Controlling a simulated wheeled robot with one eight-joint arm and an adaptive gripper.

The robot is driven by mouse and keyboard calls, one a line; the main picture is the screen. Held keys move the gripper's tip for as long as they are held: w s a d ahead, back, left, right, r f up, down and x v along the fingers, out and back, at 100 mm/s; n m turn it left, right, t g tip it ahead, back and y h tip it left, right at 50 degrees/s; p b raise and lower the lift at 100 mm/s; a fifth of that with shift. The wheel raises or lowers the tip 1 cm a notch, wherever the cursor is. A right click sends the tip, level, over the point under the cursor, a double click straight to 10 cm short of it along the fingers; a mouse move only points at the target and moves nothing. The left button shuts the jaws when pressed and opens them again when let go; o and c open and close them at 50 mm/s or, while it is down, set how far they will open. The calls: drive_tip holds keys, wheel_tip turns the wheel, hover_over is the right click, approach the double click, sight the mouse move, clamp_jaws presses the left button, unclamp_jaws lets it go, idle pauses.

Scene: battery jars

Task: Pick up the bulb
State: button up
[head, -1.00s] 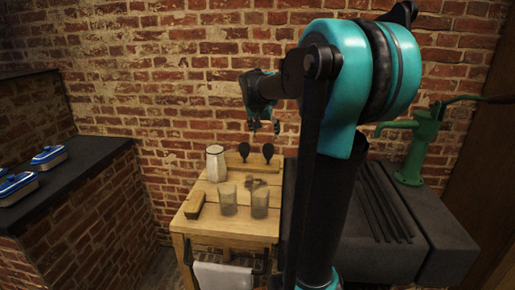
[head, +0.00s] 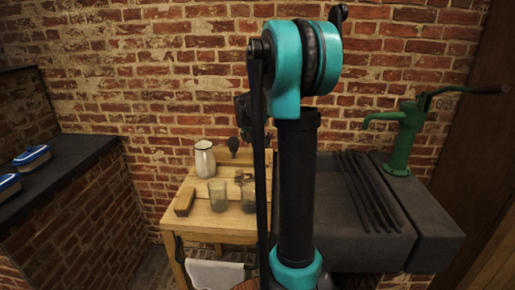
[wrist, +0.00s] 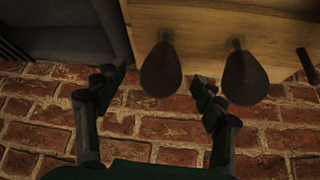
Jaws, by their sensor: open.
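No thing is plainly a bulb. The likeliest are two dark, rounded heads on thin stems at the back of the wooden table; the left one shows in the head view (head: 233,145), and my arm hides the other. Both show in the wrist view as dark teardrop shapes, one left (wrist: 161,70) and one right (wrist: 245,78). My gripper (wrist: 157,90) is open and empty, its fingers either side of the left teardrop in the picture; I cannot tell the depth gap.
A brick wall (head: 170,110) stands close behind. A dark sink (head: 350,240) with a green pump (head: 404,140) is right.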

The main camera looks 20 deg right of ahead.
drive_tip(key=shift+x, duration=2.3)
drive_tip(key=shift+w+r, duration=0.1)
drive_tip(key=shift+w, duration=0.05)
drive_tip(key=shift+c, duration=0.4)
drive_tip(key=c, duration=0.9)
